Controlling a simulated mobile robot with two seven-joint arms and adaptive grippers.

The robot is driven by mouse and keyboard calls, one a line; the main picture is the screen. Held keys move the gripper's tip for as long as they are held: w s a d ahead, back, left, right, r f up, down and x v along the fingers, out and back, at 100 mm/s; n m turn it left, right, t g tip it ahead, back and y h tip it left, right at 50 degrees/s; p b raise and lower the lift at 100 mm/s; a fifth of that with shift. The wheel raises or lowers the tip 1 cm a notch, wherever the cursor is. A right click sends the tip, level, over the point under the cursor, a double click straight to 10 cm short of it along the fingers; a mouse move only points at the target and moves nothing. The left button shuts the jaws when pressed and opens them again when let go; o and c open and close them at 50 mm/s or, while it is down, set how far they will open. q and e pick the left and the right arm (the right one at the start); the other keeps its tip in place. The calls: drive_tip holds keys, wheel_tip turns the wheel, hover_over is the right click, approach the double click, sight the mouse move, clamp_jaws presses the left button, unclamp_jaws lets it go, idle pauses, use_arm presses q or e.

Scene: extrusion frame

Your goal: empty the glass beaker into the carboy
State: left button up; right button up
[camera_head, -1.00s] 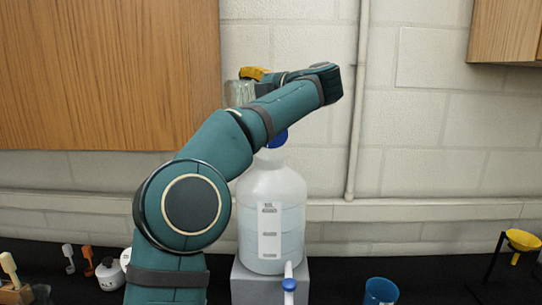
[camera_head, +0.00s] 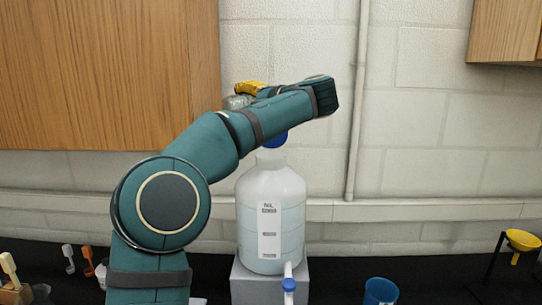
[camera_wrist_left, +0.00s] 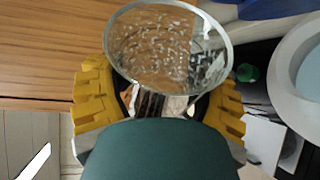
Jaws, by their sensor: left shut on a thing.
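The clear glass beaker (camera_head: 237,101) is high in front of the wall, partly hidden by my left arm. My left gripper (camera_head: 250,88) has yellow fingers and is shut on the beaker. In the left wrist view the beaker (camera_wrist_left: 165,45) sits between the yellow fingers of the gripper (camera_wrist_left: 160,103), its round rim in sight. It looks tilted; I cannot tell its contents. The white translucent carboy (camera_head: 285,200) stands upright on a grey block, below and right of the beaker. Something blue (camera_head: 278,139) shows at its neck, partly behind my arm. My right gripper is not in view.
A blue cup (camera_head: 380,291) stands right of the grey block (camera_head: 268,288). A yellow funnel (camera_head: 523,240) sits on a black stand at the far right. The black bench between cup and stand is clear.

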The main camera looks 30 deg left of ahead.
use_arm(q)
drive_tip(key=s+a+f+n+t+h+b, duration=0.1)
drive_tip(key=f+n+b, duration=0.4)
drive_tip(key=b, duration=0.6)
drive_tip(key=s+a+f+n+t+h+b, duration=0.2)
drive_tip(key=f+b, duration=0.6)
drive_tip(key=b, duration=0.4)
drive_tip(key=shift+s+f+n+t+h, duration=0.35)
drive_tip(key=shift+s+n+t+h, duration=0.35)
drive_tip(key=shift+s+n+t, duration=0.9)
drive_tip(key=shift+w+n+g, duration=0.3)
